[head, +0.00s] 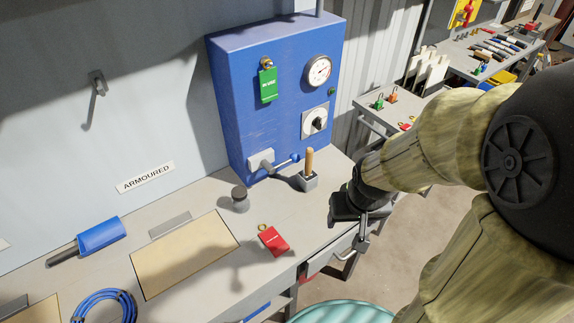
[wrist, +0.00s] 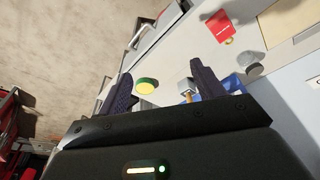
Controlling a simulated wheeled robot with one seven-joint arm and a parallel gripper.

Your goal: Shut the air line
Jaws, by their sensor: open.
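A blue cabinet (head: 228,95) stands at the back of the bench against the wall. It carries a round pressure gauge (head: 318,71) and a black rotary knob (head: 318,123) on a pale plate. Low on its front is a valve lever (head: 281,165) with a blue tip, sticking out to the right from a grey block (head: 261,159). Which of these controls the air line is not labelled readably. A green tag (head: 268,86) hangs near the cabinet's top. My gripper (head: 347,210) is open and empty at the bench's right end, apart from the cabinet; its fingers also show in the wrist view (wrist: 162,75).
A wooden handle (head: 309,161) stands upright in a grey holder, between lever and gripper. A dark-topped knob (head: 240,198), red tag (head: 273,241), tan mat (head: 185,255) and blue cable coil (head: 103,306) lie along the bench. A green-yellow disc (wrist: 147,85) shows between my fingers.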

